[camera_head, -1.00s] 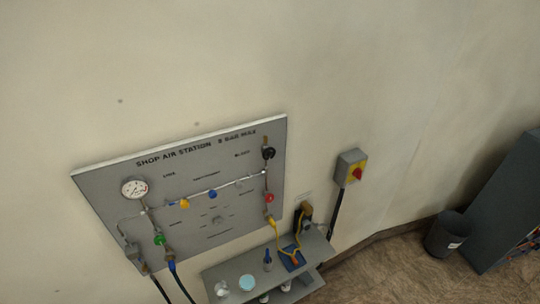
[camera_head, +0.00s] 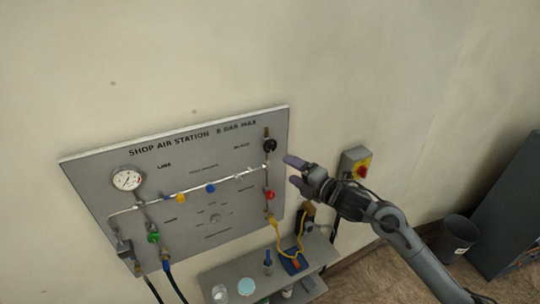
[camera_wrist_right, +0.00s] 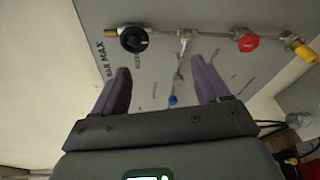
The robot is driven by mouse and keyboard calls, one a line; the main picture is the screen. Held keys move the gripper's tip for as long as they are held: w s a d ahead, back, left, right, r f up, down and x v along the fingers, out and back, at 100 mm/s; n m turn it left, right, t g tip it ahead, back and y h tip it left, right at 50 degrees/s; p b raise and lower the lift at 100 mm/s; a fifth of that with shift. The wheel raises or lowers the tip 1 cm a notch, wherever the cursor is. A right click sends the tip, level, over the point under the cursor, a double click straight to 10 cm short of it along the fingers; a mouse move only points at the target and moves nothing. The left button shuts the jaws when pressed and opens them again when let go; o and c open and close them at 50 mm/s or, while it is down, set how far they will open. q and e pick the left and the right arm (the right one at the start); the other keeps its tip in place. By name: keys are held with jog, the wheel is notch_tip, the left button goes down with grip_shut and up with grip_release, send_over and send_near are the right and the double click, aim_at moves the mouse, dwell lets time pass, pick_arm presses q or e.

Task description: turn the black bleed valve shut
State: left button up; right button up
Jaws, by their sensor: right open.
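My right gripper (camera_head: 292,171) is open and empty, just right of the panel's right edge and below the black knob in the head view. In the right wrist view its two purple fingers (camera_wrist_right: 160,80) point toward the panel and stand apart from the knob. My left gripper is not in view.
The panel (camera_head: 90,172) carries a gauge (camera_head: 127,180) and red (camera_head: 270,195), blue (camera_head: 210,188), yellow (camera_head: 180,198) and green (camera_head: 153,238) knobs. A shelf (camera_head: 215,276) with small items stands below.

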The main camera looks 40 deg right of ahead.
aim_at(271, 147)
jog(key=shift+t, duration=0.4)
jog(key=w+r+p, duration=0.1)
jog(key=w, duration=0.2)
jog(key=w+r+p, duration=0.1)
jog(key=w, duration=0.2)
jog(key=w+r+p, duration=0.1)
jog(key=w, duration=0.2)
jog(key=shift+w+r, duration=0.1)
jog(key=shift+w, duration=0.3)
jog(key=shift+w+f, duration=0.2)
jog(key=shift+w, duration=0.6)
jog(key=shift+c, duration=0.4)
jog(key=c, duration=0.9)
